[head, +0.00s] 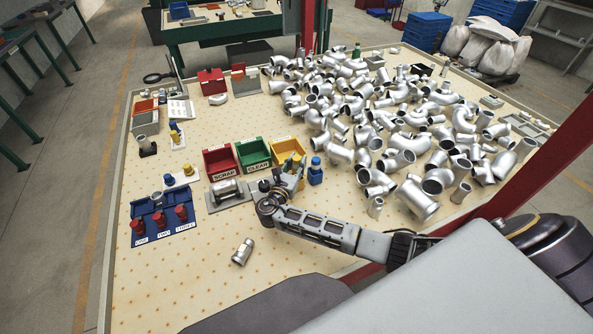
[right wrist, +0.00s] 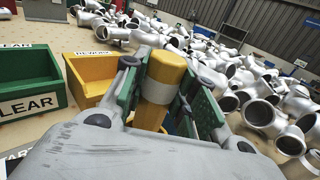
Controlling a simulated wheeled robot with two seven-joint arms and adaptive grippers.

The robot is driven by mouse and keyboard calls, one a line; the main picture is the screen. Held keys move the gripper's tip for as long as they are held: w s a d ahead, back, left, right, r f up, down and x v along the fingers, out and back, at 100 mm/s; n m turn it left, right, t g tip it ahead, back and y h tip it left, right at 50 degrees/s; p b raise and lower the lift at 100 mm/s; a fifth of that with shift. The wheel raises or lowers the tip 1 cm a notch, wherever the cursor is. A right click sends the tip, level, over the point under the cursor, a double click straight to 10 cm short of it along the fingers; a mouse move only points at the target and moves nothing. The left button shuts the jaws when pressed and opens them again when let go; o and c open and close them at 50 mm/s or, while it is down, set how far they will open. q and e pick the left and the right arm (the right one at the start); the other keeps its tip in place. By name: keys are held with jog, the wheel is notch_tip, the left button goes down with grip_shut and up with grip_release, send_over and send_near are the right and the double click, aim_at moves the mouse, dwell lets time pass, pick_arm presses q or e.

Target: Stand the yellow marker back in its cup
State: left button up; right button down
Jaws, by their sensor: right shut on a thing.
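My right gripper (head: 291,172) is shut on the yellow marker (right wrist: 166,70), a thick yellow cylinder with a pale band. In the right wrist view it stands a little tilted between the green-padded fingers (right wrist: 168,90). In the head view the gripper is just in front of the yellow bin (head: 287,146) and left of a blue bottle-like object (head: 315,173). The marker is hard to make out there. I cannot tell which thing is the marker's cup. The left gripper is not in view.
A red SCRAP bin (head: 220,161) and a green CLEAR bin (head: 253,153) stand beside the yellow bin. A blue rack (head: 155,204) with red pieces is at left. Many silver castings (head: 405,150) cover the right side. A loose fitting (head: 242,252) lies in front.

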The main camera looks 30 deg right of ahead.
aim_at(296, 169)
notch_tip(296, 169, down, 2)
jog(key=shift+f, duration=0.6)
jog(key=shift+f+p, duration=0.15)
jog(key=shift+p, duration=0.15)
jog(key=shift+f, duration=0.2)
jog(key=c, duration=1.1)
grip_release()
jog(key=shift+c, duration=0.2)
jog(key=shift+b, duration=0.3)
jog(key=b+v, duration=0.1)
jog(key=v, duration=1.2)
jog(key=shift+s+a+f+b, duration=0.15)
jog(key=shift+a+f+b, duration=0.05)
jog(key=shift+a+b, duration=0.2)
